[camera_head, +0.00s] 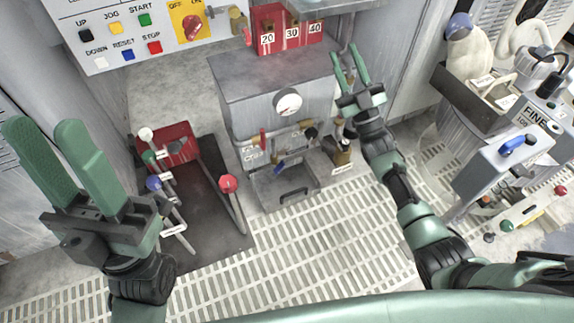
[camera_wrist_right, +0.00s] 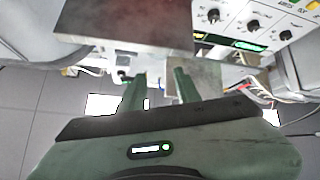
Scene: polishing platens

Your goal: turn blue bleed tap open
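A small blue tap handle (camera_head: 279,167) sits low on the front of the grey cabinet with the round gauge, in the head view. It is tilted; I cannot tell whether it is open or closed. Another blue handle (camera_head: 515,145) lies on the FINE unit at the right. My right gripper (camera_head: 347,53) is open and empty, above and to the right of the cabinet, apart from both handles. Its spread fingers also show in the right wrist view (camera_wrist_right: 158,78), where no blue tap is seen. My left gripper (camera_head: 42,124) is open and empty at the far left.
The gauge (camera_head: 288,103) is on the grey cabinet (camera_head: 262,83), with a red 20/30/40 block (camera_head: 290,40) behind. A lever stand with coloured knobs and a red plate (camera_head: 170,140) stands left. A button panel (camera_head: 120,28) is upper left. Floor grating (camera_head: 300,250) is clear in front.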

